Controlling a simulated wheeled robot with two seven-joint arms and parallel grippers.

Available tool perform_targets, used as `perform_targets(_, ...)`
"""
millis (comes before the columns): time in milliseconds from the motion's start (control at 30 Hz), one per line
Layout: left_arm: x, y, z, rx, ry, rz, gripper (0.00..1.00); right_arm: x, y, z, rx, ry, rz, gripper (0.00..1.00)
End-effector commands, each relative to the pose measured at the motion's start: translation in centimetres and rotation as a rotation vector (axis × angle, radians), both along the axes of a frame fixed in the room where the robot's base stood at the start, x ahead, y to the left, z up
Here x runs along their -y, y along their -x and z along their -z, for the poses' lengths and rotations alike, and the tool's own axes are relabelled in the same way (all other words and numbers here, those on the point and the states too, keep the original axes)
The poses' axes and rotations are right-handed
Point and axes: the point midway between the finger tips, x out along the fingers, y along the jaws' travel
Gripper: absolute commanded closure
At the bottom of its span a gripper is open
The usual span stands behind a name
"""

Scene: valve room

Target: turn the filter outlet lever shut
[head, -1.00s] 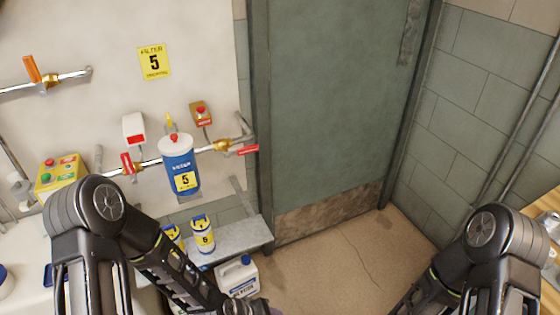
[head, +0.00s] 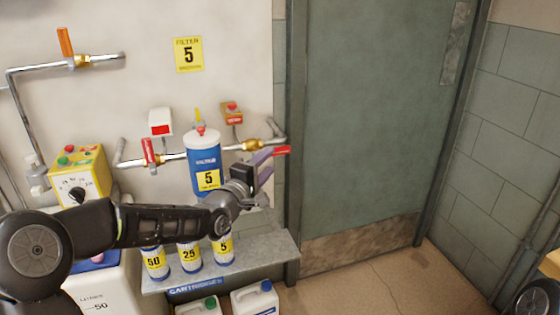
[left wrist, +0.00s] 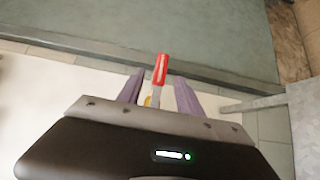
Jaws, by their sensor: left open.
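The filter outlet lever (head: 281,150) is red and points to the right, roughly along the pipe, from the brass valve (head: 254,145) right of the blue-and-white filter (head: 204,165) labelled 5. My left gripper (head: 264,164) is open, just below and beside the lever in the head view. In the left wrist view the red lever (left wrist: 161,68) stands between the two purple fingers (left wrist: 158,92), with a gap on each side; it does not look gripped. My right gripper is out of view.
A red lever (head: 149,151) stands upright on the pipe left of the filter. Labelled canisters (head: 189,258) stand on a grey shelf (head: 262,253) below. A yellow control box (head: 80,175) is at left. A green door (head: 375,110) is right of the valve.

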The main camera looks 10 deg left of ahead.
Motion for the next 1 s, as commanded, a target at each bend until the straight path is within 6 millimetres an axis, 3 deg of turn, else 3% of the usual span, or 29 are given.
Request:
perform_targets(333,0.3,-0.6,0.1,-0.005,0.0,0.002,0.57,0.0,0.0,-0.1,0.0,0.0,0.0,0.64)
perform_targets(800,1.7,-6.9,0.1,-0.005,-0.001,0.002,0.57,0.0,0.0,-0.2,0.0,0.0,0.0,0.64)
perform_targets(1000,1.8,-7.6,0.1,-0.005,-0.002,0.001,0.57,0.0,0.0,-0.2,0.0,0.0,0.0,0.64)
